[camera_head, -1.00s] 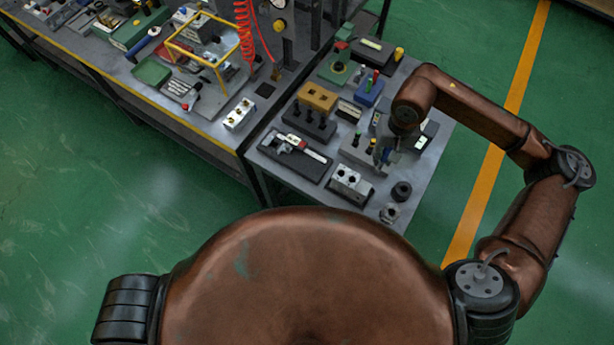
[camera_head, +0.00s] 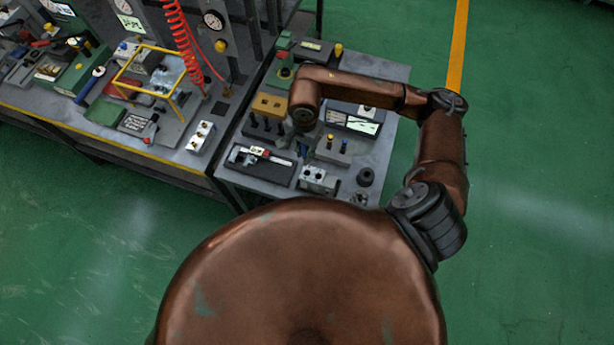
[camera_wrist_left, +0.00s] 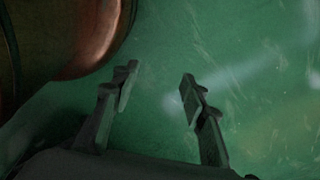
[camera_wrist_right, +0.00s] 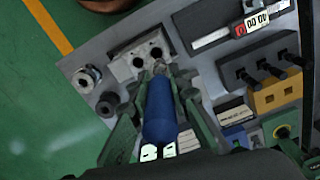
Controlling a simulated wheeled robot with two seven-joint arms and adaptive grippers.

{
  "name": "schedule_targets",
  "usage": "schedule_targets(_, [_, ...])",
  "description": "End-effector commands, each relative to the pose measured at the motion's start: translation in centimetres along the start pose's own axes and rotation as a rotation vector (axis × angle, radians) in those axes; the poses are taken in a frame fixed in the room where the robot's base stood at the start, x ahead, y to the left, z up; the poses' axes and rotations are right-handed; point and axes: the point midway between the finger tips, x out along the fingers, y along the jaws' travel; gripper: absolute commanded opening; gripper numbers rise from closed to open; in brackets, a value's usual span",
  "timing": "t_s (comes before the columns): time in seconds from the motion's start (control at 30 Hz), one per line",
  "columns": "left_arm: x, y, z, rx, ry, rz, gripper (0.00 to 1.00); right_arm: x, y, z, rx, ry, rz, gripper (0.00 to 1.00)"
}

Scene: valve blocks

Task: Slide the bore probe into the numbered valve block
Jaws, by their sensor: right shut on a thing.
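The bore probe (camera_wrist_right: 159,112) has a blue handle and a short silver tip, and shows in the right wrist view. My right gripper (camera_wrist_right: 158,86) is shut around its handle. The grey valve block (camera_wrist_right: 140,58) with dark round bores lies just beyond the probe tip in that view. Whether the tip touches it I cannot tell; no bore holds the probe. The block also shows at the bench's front in the head view (camera_head: 318,180); there my right arm's wrist hides the probe. My left gripper (camera_wrist_left: 158,82) is open and empty over green floor.
A black rack with an orange top (camera_head: 268,105), a caliper in a dark tray (camera_head: 262,162), a grey stand (camera_head: 332,150) and a black ring (camera_head: 365,177) crowd the bench around the block. A bench with gauges and a yellow frame adjoins at left.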

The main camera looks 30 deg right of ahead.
Motion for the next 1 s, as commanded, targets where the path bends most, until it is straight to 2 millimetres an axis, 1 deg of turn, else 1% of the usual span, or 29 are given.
schedule_targets(0.03, [-0.7,0.0,0.0,0.0,-0.001,0.0,0.4,-0.3,0.3,0.1,0.057,-0.002,0.001,0.0])
schedule_targets(0.13, [-1.0,0.0,0.2,-0.001,-0.004,0.0,0.4,-0.1,0.6,0.0,0.146,-0.001,0.001,0.0])
schedule_targets(0.2, [-1.3,0.0,0.5,-0.002,-0.007,0.0,0.4,0.5,0.7,-0.1,0.177,0.0,0.002,0.0])
schedule_targets(0.27, [-1.5,0.0,0.7,-0.002,-0.01,0.0,0.4,1.5,0.8,0.0,0.188,-0.002,0.005,0.0])
schedule_targets(0.4, [-2.0,0.0,0.9,-0.003,-0.014,0.0,0.4,4.2,0.8,0.0,0.189,-0.002,0.005,0.0])
schedule_targets(0.5, [-2.2,0.0,0.8,-0.003,-0.014,0.0,0.4,5.5,0.8,-0.1,0.186,0.0,0.003,0.0])
schedule_targets(0.73, [-2.5,-0.1,0.8,-0.003,-0.013,0.0,0.4,7.4,0.8,0.0,0.184,-0.001,0.003,0.0])
schedule_targets(0.9, [-3.0,-0.1,0.7,-0.003,-0.012,-0.001,0.4,9.7,0.8,-0.1,0.185,0.0,0.003,0.0])
schedule_targets(1.0, [-3.0,-0.1,0.6,-0.003,-0.011,-0.001,0.4,10.1,0.7,-0.1,0.184,0.002,0.001,0.0])
